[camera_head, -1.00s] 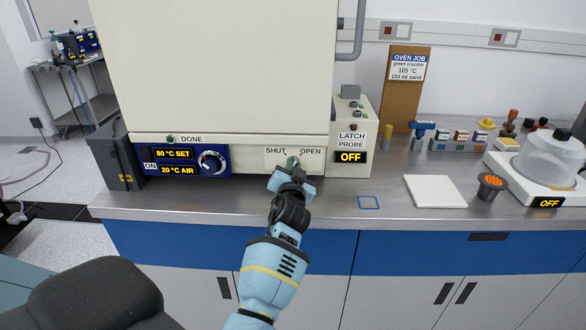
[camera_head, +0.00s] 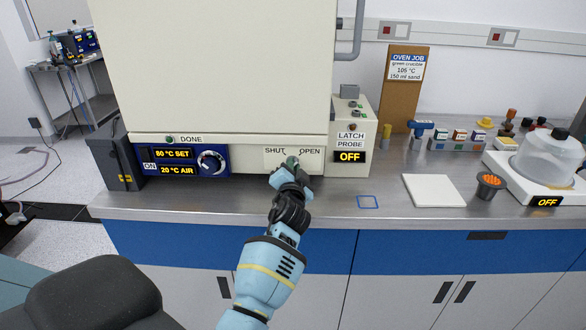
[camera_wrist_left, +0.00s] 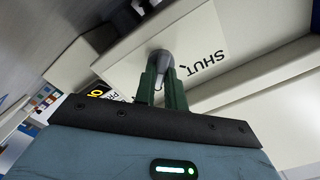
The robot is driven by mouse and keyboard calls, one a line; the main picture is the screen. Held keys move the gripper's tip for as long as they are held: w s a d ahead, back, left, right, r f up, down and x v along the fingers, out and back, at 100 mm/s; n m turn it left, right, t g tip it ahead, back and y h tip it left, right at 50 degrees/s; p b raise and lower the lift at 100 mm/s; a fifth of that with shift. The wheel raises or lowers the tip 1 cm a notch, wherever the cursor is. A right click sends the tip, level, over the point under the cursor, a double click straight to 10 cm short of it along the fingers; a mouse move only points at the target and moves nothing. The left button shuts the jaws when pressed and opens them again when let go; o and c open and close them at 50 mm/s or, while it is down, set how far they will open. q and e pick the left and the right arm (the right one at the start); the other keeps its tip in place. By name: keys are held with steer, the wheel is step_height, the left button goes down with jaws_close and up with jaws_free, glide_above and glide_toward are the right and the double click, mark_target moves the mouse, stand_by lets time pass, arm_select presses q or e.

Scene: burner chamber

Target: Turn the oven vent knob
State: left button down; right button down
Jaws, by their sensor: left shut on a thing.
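The vent knob shows in the left wrist view as a small grey knob (camera_wrist_left: 161,62) on the oven's cream front panel, beside the black word SHUT (camera_wrist_left: 202,64). In the head view the knob is mostly hidden by the gripper, between the labels SHUT (camera_head: 275,151) and OPEN (camera_head: 310,151). My left gripper (camera_head: 291,163) reaches up to the panel from below. Its two green fingers (camera_wrist_left: 162,85) are shut on the knob, one on each side. The gripper body is rolled at a slant. My right gripper is not in view.
The oven (camera_head: 215,65) stands above, its display panel (camera_head: 180,161) left of the knob. The latch probe box (camera_head: 350,140) stands close on the right. A white pad (camera_head: 433,191), an orange-filled cup (camera_head: 490,185) and a balance lie farther right. The counter edge runs below.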

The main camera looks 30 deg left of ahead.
arm_select(q)
steer(key=shift+r, duration=0.15)
steer(key=c, duration=1.5)
jaws_free()
steer(key=shift+o, duration=0.2)
steer(key=shift+s, duration=0.1)
steer(key=v, duration=0.6)
steer(key=shift+s+d, duration=0.45)
steer(key=shift+s, duration=0.25)
